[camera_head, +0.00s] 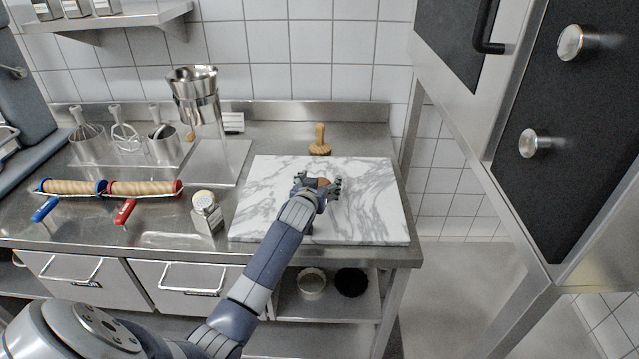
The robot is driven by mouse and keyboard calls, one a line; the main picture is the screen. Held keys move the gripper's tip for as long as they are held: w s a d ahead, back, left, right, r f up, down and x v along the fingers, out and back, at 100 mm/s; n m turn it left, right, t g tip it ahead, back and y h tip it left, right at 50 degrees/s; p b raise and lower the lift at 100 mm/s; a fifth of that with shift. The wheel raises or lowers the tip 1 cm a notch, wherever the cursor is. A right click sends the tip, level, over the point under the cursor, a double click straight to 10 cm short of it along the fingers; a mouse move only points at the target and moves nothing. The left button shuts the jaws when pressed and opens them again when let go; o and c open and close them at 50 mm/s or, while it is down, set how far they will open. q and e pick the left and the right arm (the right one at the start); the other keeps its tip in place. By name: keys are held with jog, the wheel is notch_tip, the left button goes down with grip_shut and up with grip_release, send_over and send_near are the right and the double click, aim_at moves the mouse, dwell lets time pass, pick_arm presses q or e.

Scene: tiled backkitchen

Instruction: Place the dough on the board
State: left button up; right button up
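A white marble board (365,215) with grey veins lies on the steel worktop. My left arm reaches up from the lower left, and my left gripper (321,184) is over the middle of the board. A small brown-orange piece (323,183), likely the dough, shows between its fingers. The fingers stand apart on either side of it. Whether they press on it, and whether it touches the board, I cannot tell, because the gripper partly hides it. My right gripper is not in view.
A wooden stamp-like tool (320,142) stands behind the board. A shaker (206,212) stands left of it, near two rolling pins (145,188). A steel funnel (194,90) on a stand and several whisk attachments (124,137) are further back. A tall dark-doored unit (550,130) stands at right.

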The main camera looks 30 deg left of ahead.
pick_arm(q)
jog(key=shift+s+d+f, duration=0.15)
jog(key=shift+f, duration=0.35)
jog(key=shift+s+d+f, duration=0.1)
jog(key=shift+f, duration=0.4)
jog(key=shift+w+r+p, duration=0.15)
jog(key=shift+r+p, duration=0.25)
jog(key=shift+r, duration=0.15)
jog(key=shift+s+f, duration=0.1)
jog(key=shift+s, duration=0.15)
jog(key=v, duration=0.5)
jog(key=r+b+v, duration=0.1)
jog(key=v, duration=0.4)
jog(key=shift+s+r, duration=0.1)
jog(key=shift+r, duration=0.15)
jog(key=shift+s+d+r, duration=0.1)
jog(key=shift+s+r, duration=0.1)
jog(key=shift+s, duration=0.2)
